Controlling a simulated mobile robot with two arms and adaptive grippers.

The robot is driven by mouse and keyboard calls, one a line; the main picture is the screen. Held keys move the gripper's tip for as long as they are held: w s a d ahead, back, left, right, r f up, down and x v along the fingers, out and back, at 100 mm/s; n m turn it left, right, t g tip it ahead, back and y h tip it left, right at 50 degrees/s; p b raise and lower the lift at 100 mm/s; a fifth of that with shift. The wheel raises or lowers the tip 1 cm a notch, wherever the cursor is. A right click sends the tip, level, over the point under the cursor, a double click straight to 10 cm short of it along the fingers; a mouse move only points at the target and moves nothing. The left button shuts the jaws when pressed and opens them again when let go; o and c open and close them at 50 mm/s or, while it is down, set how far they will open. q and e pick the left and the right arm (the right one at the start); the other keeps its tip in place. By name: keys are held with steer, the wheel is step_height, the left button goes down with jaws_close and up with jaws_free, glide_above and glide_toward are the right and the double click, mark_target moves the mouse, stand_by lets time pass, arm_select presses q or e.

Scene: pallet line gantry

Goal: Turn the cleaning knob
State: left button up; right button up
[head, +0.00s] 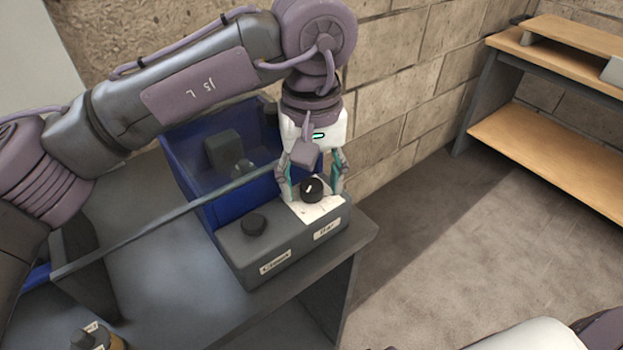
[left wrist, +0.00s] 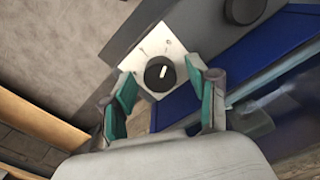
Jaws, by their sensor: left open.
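A grey control box (head: 232,242) sits near the right edge of the dark table and carries two black knobs. The right knob (head: 312,188) has a white pointer mark and stands on a white plate (head: 325,209); in the left wrist view this knob (left wrist: 160,74) shows centred on its plate. The left knob (head: 253,224) is plain dark and also shows in the left wrist view (left wrist: 243,8). Each has a small front label; the left one seems to start with C, the rest is unclear. My left gripper (head: 313,194) is open, pointing down, its fingers on either side of the right knob, contact unclear.
A blue bin (head: 185,170) with dark blocks stands right behind the box, and a thin grey bar (head: 165,220) crosses the table. Another small knobbed object (head: 84,340) is at the lower left. A wooden bench (head: 560,135) stands at the right beyond open floor.

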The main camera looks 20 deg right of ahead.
arm_select(q)
jaws_close()
stand_by(0.3)
